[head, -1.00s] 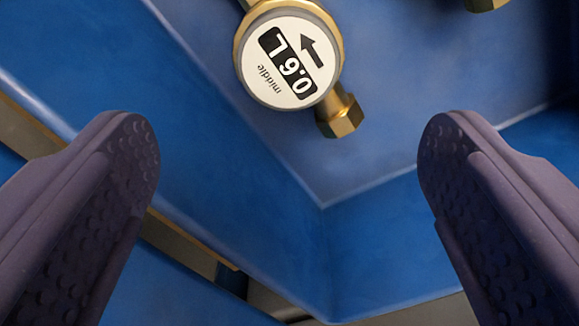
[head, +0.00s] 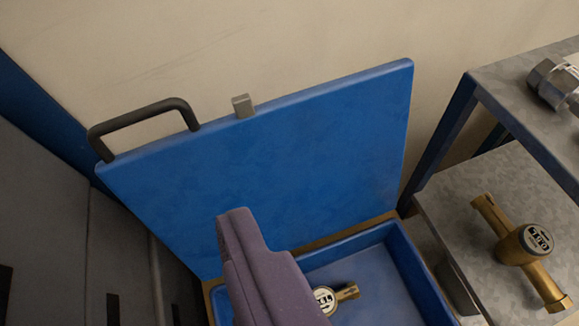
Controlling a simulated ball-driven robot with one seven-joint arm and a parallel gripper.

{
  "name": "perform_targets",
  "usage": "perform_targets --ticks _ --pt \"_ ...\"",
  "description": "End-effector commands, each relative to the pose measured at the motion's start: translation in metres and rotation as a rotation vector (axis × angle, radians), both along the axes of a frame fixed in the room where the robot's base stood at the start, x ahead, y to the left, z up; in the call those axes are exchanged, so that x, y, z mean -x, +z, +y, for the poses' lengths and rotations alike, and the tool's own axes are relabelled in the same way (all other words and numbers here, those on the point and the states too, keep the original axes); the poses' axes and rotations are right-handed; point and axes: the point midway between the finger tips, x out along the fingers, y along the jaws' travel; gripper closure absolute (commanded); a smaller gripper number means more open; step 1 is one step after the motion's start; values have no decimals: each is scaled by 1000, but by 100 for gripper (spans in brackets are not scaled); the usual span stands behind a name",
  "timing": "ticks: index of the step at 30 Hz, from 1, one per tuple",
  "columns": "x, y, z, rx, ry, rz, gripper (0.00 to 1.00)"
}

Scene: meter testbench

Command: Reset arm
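My gripper (head: 238,225) shows as a purple finger shape rising from the bottom edge, in front of the blue box. Only one finger outline is clear, so I cannot tell whether it is open or shut. Nothing shows held at its tip. A brass meter (head: 347,292) with a white label lies on the floor of the blue box (head: 415,275). Part of the meter is hidden behind the gripper.
The box's blue lid (head: 290,160) stands open, with a black handle (head: 145,115) and a grey latch (head: 243,105). Another brass meter (head: 522,243) lies on the lower grey shelf at right. A silver fitting (head: 553,82) sits on the upper shelf. Dark cabinets (head: 45,220) stand at left.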

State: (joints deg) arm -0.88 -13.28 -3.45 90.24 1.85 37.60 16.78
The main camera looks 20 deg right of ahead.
Motion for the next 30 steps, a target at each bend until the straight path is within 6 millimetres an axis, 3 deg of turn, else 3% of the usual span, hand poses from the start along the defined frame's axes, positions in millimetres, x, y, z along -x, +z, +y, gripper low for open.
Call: perform_targets --ticks 1,3,7,15,20,30 --pt "16 26 6 93 43 -65 9" --pt "32 51 14 204 86 -132 9" --pt "47 73 21 315 121 -190 9" --pt "49 75 21 330 126 -197 9" --pt "49 58 21 328 126 -195 9" --pt "48 62 21 327 126 -195 9"
